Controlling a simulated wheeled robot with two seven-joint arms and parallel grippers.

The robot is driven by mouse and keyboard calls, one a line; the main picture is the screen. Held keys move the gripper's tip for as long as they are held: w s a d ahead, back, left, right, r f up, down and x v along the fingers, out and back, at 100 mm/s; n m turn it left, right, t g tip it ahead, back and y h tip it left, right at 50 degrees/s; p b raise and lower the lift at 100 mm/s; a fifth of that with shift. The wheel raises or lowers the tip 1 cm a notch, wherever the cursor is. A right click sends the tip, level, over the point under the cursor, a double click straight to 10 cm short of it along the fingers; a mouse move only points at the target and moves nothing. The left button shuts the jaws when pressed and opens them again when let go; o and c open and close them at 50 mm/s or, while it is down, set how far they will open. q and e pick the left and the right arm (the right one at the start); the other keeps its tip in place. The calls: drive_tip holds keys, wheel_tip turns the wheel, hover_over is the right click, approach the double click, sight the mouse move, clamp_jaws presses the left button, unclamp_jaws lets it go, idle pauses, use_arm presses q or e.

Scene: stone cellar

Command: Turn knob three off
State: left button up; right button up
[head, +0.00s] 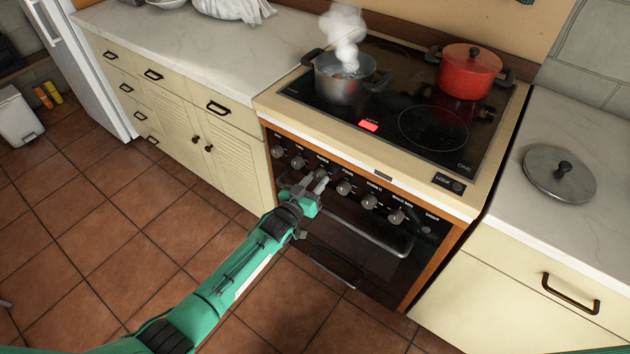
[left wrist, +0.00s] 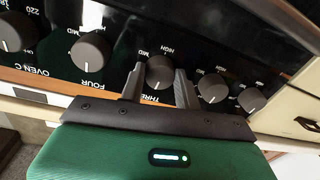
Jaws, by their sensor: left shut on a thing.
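Knob three (left wrist: 159,72) is a dark round knob on the black oven panel, with the label THREE partly hidden below it. In the left wrist view the two fingers of my left gripper (left wrist: 160,85) stand on either side of it, shut on it. In the head view my left gripper (head: 317,184) reaches the knob row from the lower left and hides most of this knob. I cannot read its exact setting. My right gripper is not in view.
Knob four (left wrist: 90,52) is close beside the fingers, with several other knobs along the panel. On the glass hob (head: 433,128) stand a steaming grey pot (head: 343,84) and a red lidded pot (head: 469,72). The oven handle (head: 368,232) sticks out below the knobs.

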use_arm(q)
drive_tip(key=shift+f+n, duration=0.15)
drive_tip(key=shift+n, duration=0.15)
idle(0.4)
drive_tip(key=o, duration=1)
drive_tip(key=shift+c, duration=0.2)
drive_tip(key=v, duration=1.4)
drive_tip(key=shift+d, duration=0.1)
